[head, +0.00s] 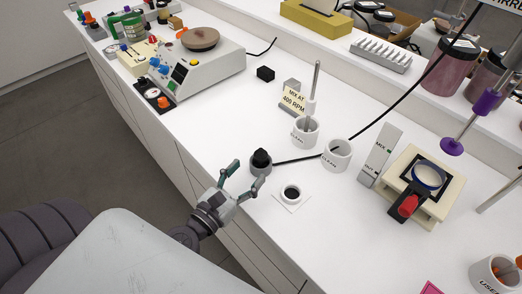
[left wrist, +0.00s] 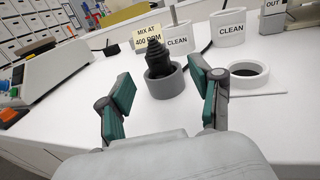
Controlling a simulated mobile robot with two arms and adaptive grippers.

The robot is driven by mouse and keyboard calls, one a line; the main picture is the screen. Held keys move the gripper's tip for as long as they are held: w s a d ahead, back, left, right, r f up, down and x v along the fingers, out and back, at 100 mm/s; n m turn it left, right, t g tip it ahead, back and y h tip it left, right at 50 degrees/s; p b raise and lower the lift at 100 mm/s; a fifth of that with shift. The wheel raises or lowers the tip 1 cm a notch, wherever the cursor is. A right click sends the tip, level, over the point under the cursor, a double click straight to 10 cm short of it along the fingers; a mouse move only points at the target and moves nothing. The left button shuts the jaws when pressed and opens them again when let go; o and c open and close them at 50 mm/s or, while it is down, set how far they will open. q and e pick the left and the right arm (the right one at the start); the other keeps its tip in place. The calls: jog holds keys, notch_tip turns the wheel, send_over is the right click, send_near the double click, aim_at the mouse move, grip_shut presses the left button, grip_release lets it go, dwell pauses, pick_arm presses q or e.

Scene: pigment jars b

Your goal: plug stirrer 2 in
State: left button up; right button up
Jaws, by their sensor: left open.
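A black ribbed plug (head: 261,157) stands upright in a grey round holder (head: 261,169) near the bench's front edge. A black cable runs from it to the right, past the CLEAN pots. The plug (left wrist: 157,54) and its holder (left wrist: 165,84) also show in the left wrist view, between my fingers but beyond them. My left gripper (head: 247,177) is open and empty, just in front of the holder. To the right, a white ring with a dark opening (head: 291,192) sits on a square plate; it may be the socket. My right gripper is not in view.
Two CLEAN pots (head: 337,155) (head: 305,132) stand behind, one holding a rod. A MIX AT 400 RPM sign (head: 293,98) and a small black block (head: 265,73) are farther back. A cream device (head: 425,185) stands right. Bare bench lies right of the ring plate.

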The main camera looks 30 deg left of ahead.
aim_at(257, 160)
pick_arm(q)
jog(key=shift+w+d, duration=0.1)
jog(key=shift+w, duration=0.7)
jog(key=shift+w+r+p, duration=0.1)
jog(key=shift+w+p, duration=0.15)
jog(key=shift+p, duration=0.15)
jog(key=w+p, duration=0.2)
jog(key=w, duration=0.2)
jog(key=shift+w+d, duration=0.1)
jog(key=shift+w, duration=0.3)
jog(key=shift+c, duration=0.8)
grip_shut()
